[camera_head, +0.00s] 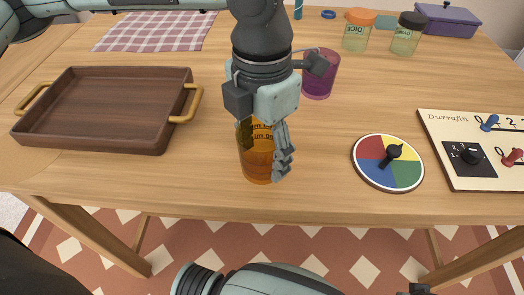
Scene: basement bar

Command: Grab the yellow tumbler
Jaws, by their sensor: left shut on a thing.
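The yellow tumbler (257,168), a see-through amber glass, stands upright near the front edge of the wooden table. My left gripper (264,150) points down over it and is shut on it. One finger is at the tumbler's right side and the other is at its upper left. The gripper hides part of the rim. The tumbler's base appears to be at the tabletop; I cannot tell whether it is lifted. Of my right arm, only links show at the bottom edge, with a small dark part at lower right; its fingers are not visible.
A purple tumbler (320,75) stands close behind my left gripper. A brown tray (105,143) lies left, a colour spinner (388,187) and a game board (478,182) right. Two jars (358,32) (406,38), a purple box (446,20) and a checked cloth (155,32) are at the back.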

